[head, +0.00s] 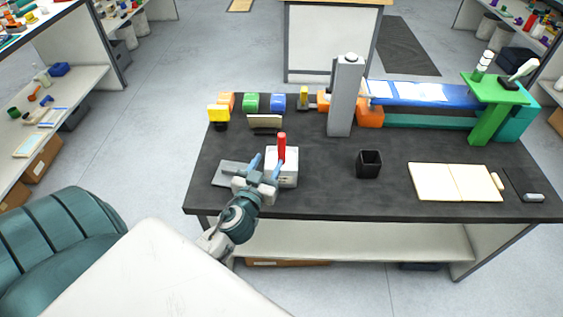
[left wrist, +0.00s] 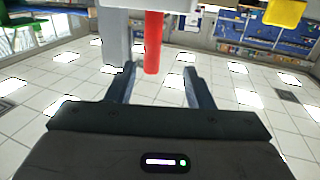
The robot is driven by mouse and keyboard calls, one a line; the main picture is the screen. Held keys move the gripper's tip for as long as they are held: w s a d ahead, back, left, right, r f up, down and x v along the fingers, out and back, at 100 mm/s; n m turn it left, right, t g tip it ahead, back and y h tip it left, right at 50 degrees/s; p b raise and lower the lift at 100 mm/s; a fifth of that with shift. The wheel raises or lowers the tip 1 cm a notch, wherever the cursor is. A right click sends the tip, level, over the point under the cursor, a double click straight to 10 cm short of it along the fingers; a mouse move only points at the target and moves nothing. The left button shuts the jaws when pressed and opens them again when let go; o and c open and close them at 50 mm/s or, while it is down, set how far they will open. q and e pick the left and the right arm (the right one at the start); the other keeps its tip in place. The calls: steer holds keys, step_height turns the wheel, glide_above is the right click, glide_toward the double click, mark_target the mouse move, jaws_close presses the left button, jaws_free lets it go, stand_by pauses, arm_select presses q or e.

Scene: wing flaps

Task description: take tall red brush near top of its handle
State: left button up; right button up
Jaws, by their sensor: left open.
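The tall red brush (head: 282,146) stands upright in a white block-like holder (head: 290,162) at the left front of the dark table. Only its red handle shows; any lower part is hidden in the holder. My left gripper (head: 265,162) is open and empty, just in front and to the left of the handle. In the left wrist view, which looks upside down, the red handle (left wrist: 153,42) hangs from the top edge. Its free end lies between the two blue-grey fingers of the left gripper (left wrist: 159,76) in the picture; whether it is between them in depth I cannot tell. My right gripper is not in view.
A flat grey plate (head: 229,172) lies left of the holder. A grey post (head: 346,100) stands behind right. Coloured bins (head: 250,102) line the back left. Table between holder and cup is clear.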

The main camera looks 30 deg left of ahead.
mark_target(280, 145)
arm_select(q)
steer(key=shift+h, duration=0.3)
steer(key=p+x, duration=0.1)
steer(key=x, duration=0.1)
steer(key=r+p+x, duration=0.1)
steer(key=x, duration=0.1)
steer(key=shift+w+d, duration=0.15)
steer(key=shift+w, duration=0.3)
steer(key=shift+w+f, duration=0.2)
steer(key=shift+w, duration=0.4)
steer(key=shift+w+r+p, duration=0.1)
steer(key=shift+w+p, duration=0.2)
steer(key=shift+p, duration=0.2)
steer(key=p+x, duration=0.1)
steer(key=x, duration=0.2)
steer(key=shift+w+r+p, duration=0.15)
steer(key=shift+w+p, duration=0.15)
steer(key=shift+p, duration=0.1)
steer(key=shift+w+a, duration=0.2)
steer(key=shift+w, duration=0.3)
steer(key=shift+s, duration=0.1)
jaws_close()
